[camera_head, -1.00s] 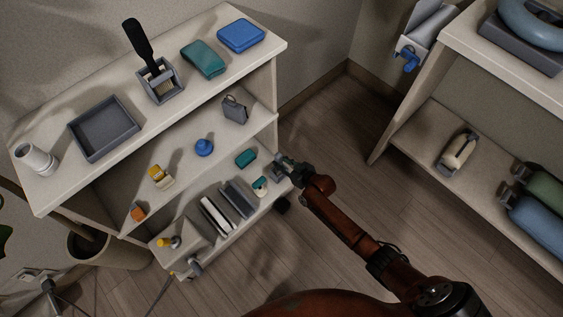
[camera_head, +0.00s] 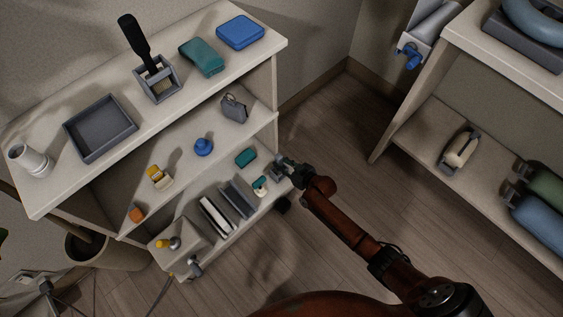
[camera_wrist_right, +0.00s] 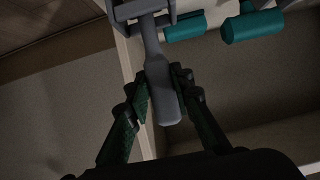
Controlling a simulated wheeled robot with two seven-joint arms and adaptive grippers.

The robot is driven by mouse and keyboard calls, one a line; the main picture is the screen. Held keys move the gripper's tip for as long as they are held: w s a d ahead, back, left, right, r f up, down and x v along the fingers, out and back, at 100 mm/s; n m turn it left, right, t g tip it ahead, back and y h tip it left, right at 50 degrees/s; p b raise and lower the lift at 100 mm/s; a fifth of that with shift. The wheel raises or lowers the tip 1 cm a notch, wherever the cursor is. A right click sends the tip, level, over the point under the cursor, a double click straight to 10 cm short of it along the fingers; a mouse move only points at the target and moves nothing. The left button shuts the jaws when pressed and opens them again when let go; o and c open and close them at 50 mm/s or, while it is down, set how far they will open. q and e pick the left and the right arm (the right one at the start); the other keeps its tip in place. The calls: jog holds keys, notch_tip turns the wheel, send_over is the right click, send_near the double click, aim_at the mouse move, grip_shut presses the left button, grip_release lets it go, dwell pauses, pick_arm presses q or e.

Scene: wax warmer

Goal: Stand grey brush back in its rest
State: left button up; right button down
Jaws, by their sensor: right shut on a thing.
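My right gripper (camera_head: 284,165) is at the right front edge of the lower shelves of the white unit. In the wrist view, the right gripper (camera_wrist_right: 160,88) is shut on the handle of the grey brush (camera_wrist_right: 162,92), with a finger on each side. The handle runs up to a grey frame (camera_wrist_right: 128,11) at the top edge of the picture. I cannot tell whether this frame is the brush's rest or part of the brush. In the head view, the brush is small and mostly hidden by the gripper. My left gripper is not in view.
Teal pieces (camera_wrist_right: 252,27) lie right of the handle. On the unit's top (camera_head: 173,101) are a grey tray (camera_head: 99,128), a grey box with a black-handled brush (camera_head: 158,88) and teal and blue cases. Grey plates (camera_head: 238,199) stand on the bottom shelf. Floor (camera_head: 340,130) right is clear.

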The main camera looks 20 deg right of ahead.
jog(key=shift+f, duration=0.1)
jog(key=c, duration=1.6)
grip_release()
jog(key=shift+p+v, duration=0.55)
jog(key=shift+v, duration=0.25)
pick_arm(q)
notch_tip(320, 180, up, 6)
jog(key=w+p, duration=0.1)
jog(key=p, duration=0.3)
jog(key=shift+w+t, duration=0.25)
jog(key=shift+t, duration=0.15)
pick_arm(e)
jog(key=v, duration=0.6)
jog(key=shift+s, duration=0.15)
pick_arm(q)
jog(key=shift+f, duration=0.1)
pick_arm(e)
jog(key=shift+s+d, duration=0.1)
